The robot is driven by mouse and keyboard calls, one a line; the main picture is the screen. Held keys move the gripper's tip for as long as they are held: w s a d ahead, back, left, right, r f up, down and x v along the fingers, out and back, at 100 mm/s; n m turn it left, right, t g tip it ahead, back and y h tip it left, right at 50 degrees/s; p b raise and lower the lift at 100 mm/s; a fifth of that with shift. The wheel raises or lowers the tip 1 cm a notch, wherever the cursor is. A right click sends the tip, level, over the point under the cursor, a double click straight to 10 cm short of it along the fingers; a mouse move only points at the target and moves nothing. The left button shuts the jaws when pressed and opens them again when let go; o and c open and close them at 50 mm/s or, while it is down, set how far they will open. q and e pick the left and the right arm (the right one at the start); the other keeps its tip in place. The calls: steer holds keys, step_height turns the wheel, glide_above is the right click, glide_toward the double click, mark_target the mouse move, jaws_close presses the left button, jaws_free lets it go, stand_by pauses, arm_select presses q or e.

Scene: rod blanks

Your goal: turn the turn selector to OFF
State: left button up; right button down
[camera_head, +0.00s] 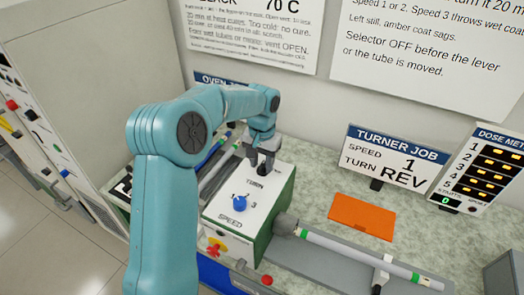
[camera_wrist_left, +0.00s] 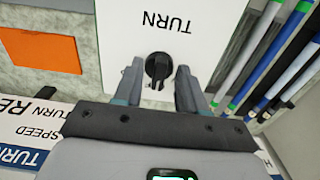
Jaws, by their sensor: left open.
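The turn selector is a black knob (camera_wrist_left: 158,68) on the white top panel (camera_wrist_left: 120,30), under the word TURN in the upside-down left wrist view. In the head view its box (camera_head: 245,205) is green with a white top. My left gripper (camera_wrist_left: 158,85) is open, with one finger on each side of the knob and gaps showing beside it. In the head view the left gripper (camera_head: 262,165) hangs over the TURN end of the box and largely hides the knob. The knob's exact setting cannot be read. My right gripper is not in view.
A blue SPEED knob (camera_head: 239,203) is on the same panel. A tube (camera_head: 345,248) runs right from the box. An orange plate (camera_head: 362,215) lies on the bench. The TURNER JOB sign (camera_head: 392,160) reads speed 1, turn REV. Several rods (camera_head: 215,160) lie behind the box.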

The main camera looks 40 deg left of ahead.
mark_target(262, 165)
arm_select(q)
step_height(262, 165, up, 16)
stand_by(0.3)
steer(key=shift+f, duration=0.15)
stand_by(0.4)
